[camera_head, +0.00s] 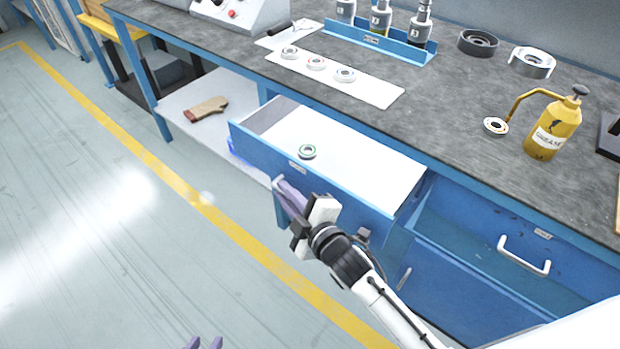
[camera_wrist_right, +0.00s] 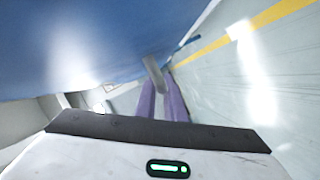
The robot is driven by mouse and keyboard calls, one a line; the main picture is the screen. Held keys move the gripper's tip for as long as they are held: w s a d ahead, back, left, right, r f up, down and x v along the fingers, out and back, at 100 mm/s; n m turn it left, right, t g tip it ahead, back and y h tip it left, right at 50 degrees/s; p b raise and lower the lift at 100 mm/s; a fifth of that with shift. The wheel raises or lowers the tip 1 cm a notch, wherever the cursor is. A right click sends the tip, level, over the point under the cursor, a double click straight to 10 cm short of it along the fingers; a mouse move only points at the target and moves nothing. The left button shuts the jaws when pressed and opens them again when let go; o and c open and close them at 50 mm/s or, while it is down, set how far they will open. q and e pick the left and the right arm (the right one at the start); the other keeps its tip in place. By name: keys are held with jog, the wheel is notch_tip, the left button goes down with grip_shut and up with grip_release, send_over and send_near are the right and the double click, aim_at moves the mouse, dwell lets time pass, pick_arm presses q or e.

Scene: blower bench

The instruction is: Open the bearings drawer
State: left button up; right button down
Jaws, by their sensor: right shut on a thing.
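The bearings drawer (camera_head: 395,222) is a blue drawer pulled well out from under the bench. One bearing (camera_head: 307,151) with a greenish ring lies on its white liner, and a grey strip shows at its left end. My right gripper (camera_head: 289,196) is at the drawer front with its purple fingers shut on the drawer handle (camera_head: 277,184). In the right wrist view the handle (camera_wrist_right: 155,73) runs in between the fingertips (camera_wrist_right: 160,92), against the blue front.
A glove (camera_head: 206,110) lies on the lower shelf. Another handled drawer (camera_head: 470,235) is at right. The floor in front is clear.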

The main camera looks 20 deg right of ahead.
jog(key=shift+s+a, duration=0.35)
jog(key=shift+a, duration=0.1)
jog(key=c, duration=2.1)
grip_release()
jog(key=shift+s, duration=0.1)
jog(key=p+v, duration=0.1)
jog(key=v, duration=0.9)
jog(key=shift+d+p, duration=0.1)
jog(key=shift+p, duration=0.25)
